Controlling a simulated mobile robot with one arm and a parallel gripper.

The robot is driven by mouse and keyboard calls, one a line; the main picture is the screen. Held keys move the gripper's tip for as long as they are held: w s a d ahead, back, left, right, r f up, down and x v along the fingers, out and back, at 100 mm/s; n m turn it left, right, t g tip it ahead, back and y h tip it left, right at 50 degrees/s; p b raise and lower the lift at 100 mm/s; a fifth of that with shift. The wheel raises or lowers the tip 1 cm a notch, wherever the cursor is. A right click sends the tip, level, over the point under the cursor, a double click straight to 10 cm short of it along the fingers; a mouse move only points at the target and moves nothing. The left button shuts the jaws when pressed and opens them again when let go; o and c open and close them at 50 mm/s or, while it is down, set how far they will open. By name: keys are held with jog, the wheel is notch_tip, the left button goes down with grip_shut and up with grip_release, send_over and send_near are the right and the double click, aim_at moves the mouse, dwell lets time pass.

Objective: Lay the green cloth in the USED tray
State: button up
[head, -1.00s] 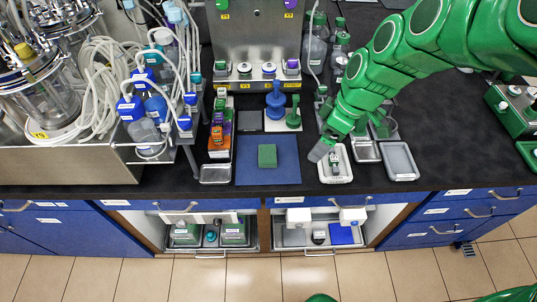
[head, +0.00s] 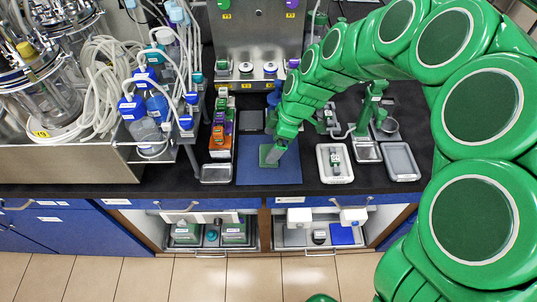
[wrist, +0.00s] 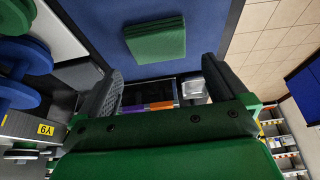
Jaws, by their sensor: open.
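The green cloth (head: 265,156) is a folded square pad on the blue mat (head: 255,176), partly hidden behind my gripper in the head view. It shows whole in the wrist view (wrist: 155,40), beyond my fingertips. My gripper (head: 276,154) is over the cloth's right side in the head view. In the wrist view my gripper (wrist: 160,75) has its two dark fingers spread, with nothing between them. A pale tray with a small item in it (head: 323,170) and an empty grey tray (head: 400,175) stand to the right. I cannot read which tray is marked USED.
A small metal tray (head: 215,174) stands left of the mat, below a rack of coloured boxes (head: 219,150). Bottles and tubing (head: 155,105) crowd the left. Green equipment (head: 370,118) stands behind the right trays. The counter's front edge lies close below the mat.

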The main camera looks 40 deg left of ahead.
aim_at(263, 153)
jog(key=shift+x, duration=2.45)
jog(key=c, duration=1)
jog(key=shift+a+r, duration=0.1)
jog(key=shift+r, duration=0.4)
jog(key=shift+c, duration=0.2)
notch_tip(263, 153, up, 2)
jog(key=shift+r, duration=0.15)
jog(key=s+d+r, duration=0.7)
jog(key=d+r, duration=0.2)
jog(key=d, duration=0.3)
jog(key=shift+s+r, duration=0.2)
jog(key=shift+r, duration=0.15)
